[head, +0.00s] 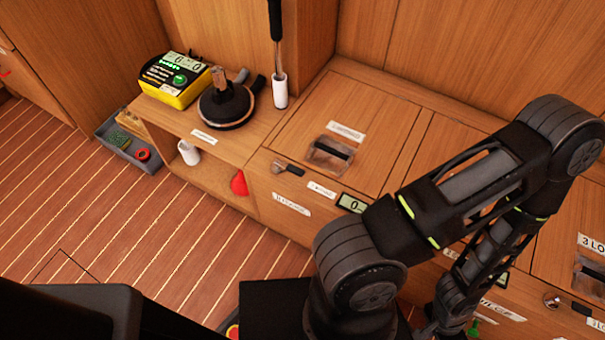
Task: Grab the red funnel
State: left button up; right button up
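A small red object with a rounded, cone-like shape, which looks like the red funnel (239,184), is in the open shelf under the wooden counter, at its right end beside the upright panel. My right arm crosses the right half of the head view, bending down toward the bottom edge. Its dark lower end, with what seems to be my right gripper (437,324), is well to the right of and apart from the funnel. Its fingers are too dark and cluttered to read. My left gripper is not in view.
A white cup (188,152) stands in the same shelf, left of the funnel. A yellow device (174,80), a black round-based object (227,106) and a white holder (280,91) stand on the counter. A grey tray (113,142) sits at the left. The floor before the shelf is clear.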

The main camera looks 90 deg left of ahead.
aim_at(238, 184)
jog(key=u, duration=0.5)
jog(key=l+u, duration=0.1)
jog(key=u, duration=0.35)
jog(key=k+u, duration=0.1)
jog(key=u, duration=0.9)
jog(key=k+u, duration=0.1)
jog(key=u, duration=1.3)
jog(key=i+j, duration=0.5)
jog(key=i+z, duration=0.1)
jog(key=z, duration=1.4)
jog(key=l, duration=0.15)
jog(key=j, duration=0.15)
